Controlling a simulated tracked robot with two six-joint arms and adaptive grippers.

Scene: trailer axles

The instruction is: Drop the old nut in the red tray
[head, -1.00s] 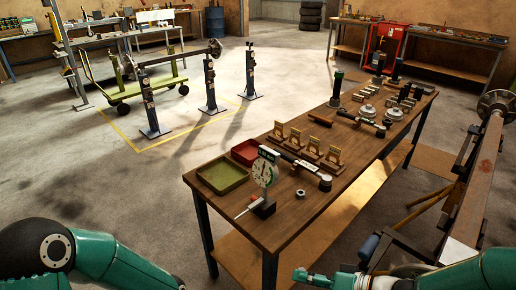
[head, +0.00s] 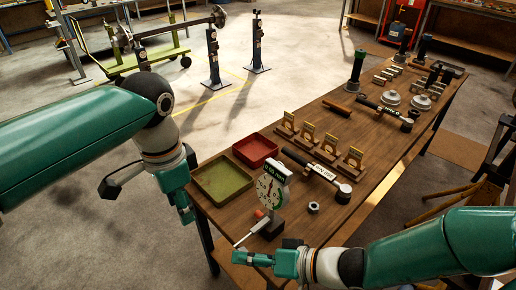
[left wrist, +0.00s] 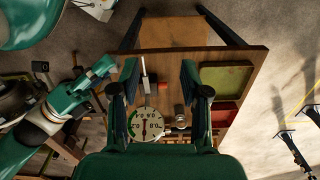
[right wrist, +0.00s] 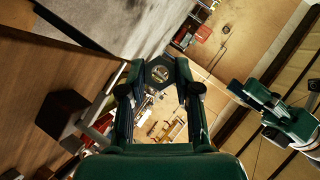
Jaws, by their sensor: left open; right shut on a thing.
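The red tray (head: 255,149) lies on the workbench behind the olive-green tray (head: 222,181) in the head view, and no nut shows in its visible part. It also shows in the left wrist view (left wrist: 224,114). My right gripper (right wrist: 160,74) is shut on a dark nut (right wrist: 159,72), seen between its fingertips in the right wrist view. In the head view the right gripper (head: 241,257) is low at the bench's near edge, right of and nearer than the trays. My left gripper (left wrist: 159,80) is open and empty, above the near end of the bench.
A dial gauge (head: 272,189) stands between the right gripper and the red tray. Another nut (head: 313,207) lies on the bench. Several small wooden stands (head: 308,136) and a torque-wrench-like tool (head: 318,170) lie right of the red tray.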

